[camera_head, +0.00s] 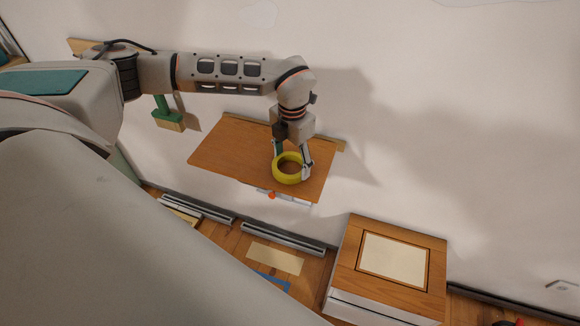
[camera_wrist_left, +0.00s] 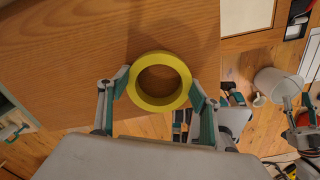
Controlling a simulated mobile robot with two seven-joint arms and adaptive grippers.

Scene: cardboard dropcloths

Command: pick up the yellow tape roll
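The yellow tape roll (camera_head: 276,171) is a thick ring lying flat, at the front right part of a brown wooden board (camera_head: 225,143). My left gripper (camera_head: 291,166) reaches down over it, one finger on each side. In the left wrist view the roll (camera_wrist_left: 137,83) sits between the two fingertips (camera_wrist_left: 160,88), and both pads appear to press on its outer rim. The roll's open middle shows the wood below. I cannot tell whether the roll rests on the board or is slightly above it.
A wooden panel with a pale sheet (camera_head: 393,260) stands at the front right. Metal rails (camera_head: 283,238) lie in front. In the left wrist view a white bucket (camera_wrist_left: 272,82) and loose tools are at the right.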

